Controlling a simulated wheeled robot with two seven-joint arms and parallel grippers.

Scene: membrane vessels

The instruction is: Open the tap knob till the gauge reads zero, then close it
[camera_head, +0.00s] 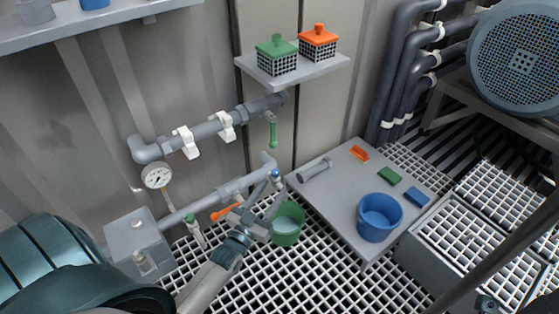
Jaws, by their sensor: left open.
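The round white gauge (157,175) hangs at the left under the upper grey pipe; its reading is too small to tell. A small blue knob (276,174) with a whitish part sits near the right end of the lower grey pipe (230,188). I take it to be the tap knob. My left gripper (272,191) is open and empty. Its fingers point up towards the blue knob, just below it in the picture; I cannot tell whether they touch it. A green bucket (287,224) stands beneath, partly behind the gripper. My right gripper is not in view.
An orange lever (226,211) is beside my left gripper, and a green-capped valve (193,226) is further left. A green handle (271,131) hangs from the upper pipe. A grey table (340,222) at the right holds a blue bucket (379,217) and small blocks. Grating covers the floor.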

